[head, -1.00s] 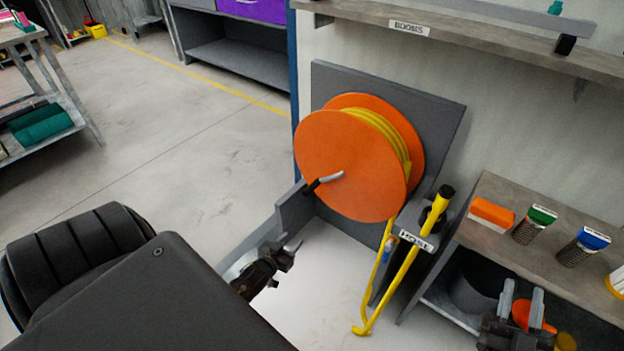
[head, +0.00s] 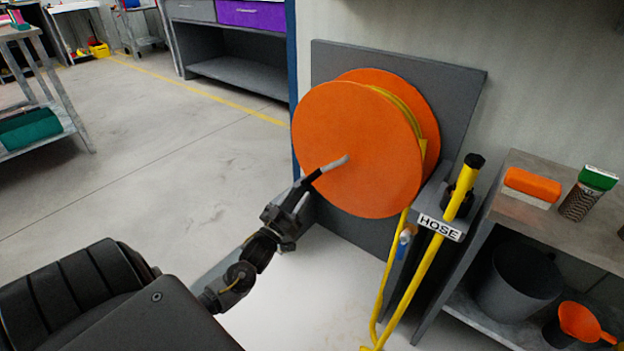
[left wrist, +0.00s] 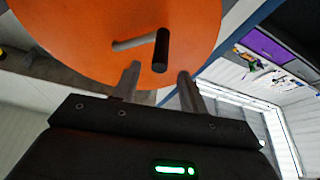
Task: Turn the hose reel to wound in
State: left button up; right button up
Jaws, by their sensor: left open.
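The hose reel is an orange disc drum (head: 355,150) on a grey back plate (head: 455,95) in the head view. A little yellow hose (head: 405,112) shows between its discs. A grey crank arm (head: 334,164) with a black handle (head: 306,181) sticks out from its front face. My left gripper (head: 297,198) is open just below the handle. In the left wrist view, the black handle (left wrist: 162,48) stands just beyond and between the two spread fingertips (left wrist: 158,76); I see no contact. The reel's orange face (left wrist: 80,25) fills the top. My right gripper is not in view.
A yellow bar (head: 430,255) and a HOSE label (head: 440,228) stand right of the reel. A shelf (head: 520,215) at the right holds an orange-topped block (head: 532,185), with a dark bucket (head: 520,285) below. Open floor (head: 190,150) lies to the left.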

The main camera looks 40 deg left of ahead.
aim_at(315, 172)
pick_arm(q)
jog(key=b+x, duration=0.2)
jog(key=x, duration=0.6)
jog(key=shift+w, duration=0.2)
jog(key=shift+d, duration=0.1)
grip_shut()
